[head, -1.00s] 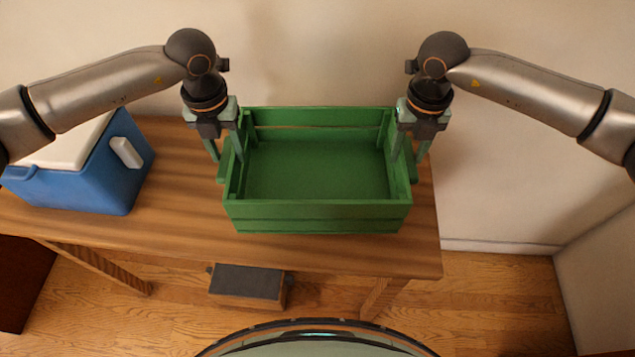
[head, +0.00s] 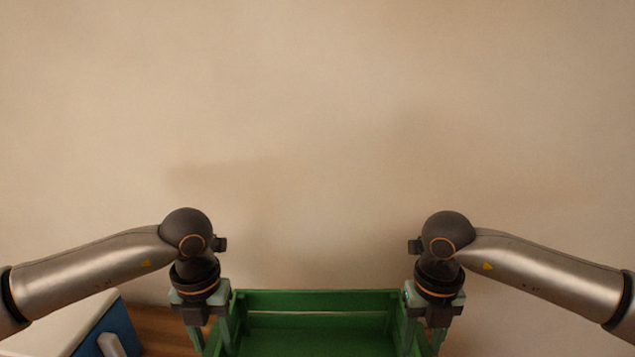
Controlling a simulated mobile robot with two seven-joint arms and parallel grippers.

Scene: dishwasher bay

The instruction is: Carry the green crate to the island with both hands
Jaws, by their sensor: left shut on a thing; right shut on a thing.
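The green crate (head: 318,302) shows at the bottom centre of the head view, with its near part cut off by the frame's lower edge. It looks empty where its inside can be seen. My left gripper (head: 213,338) is shut on the crate's left side wall. My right gripper (head: 420,338) is shut on its right side wall. The lower fingertips are close to or past the frame's edge. Whether the crate touches the table cannot be told. The island is not in view.
A blue and white cooler (head: 118,325) stands at the lower left, partly cut off, on the wooden table (head: 160,325). A plain beige wall (head: 320,130) fills the view behind the crate.

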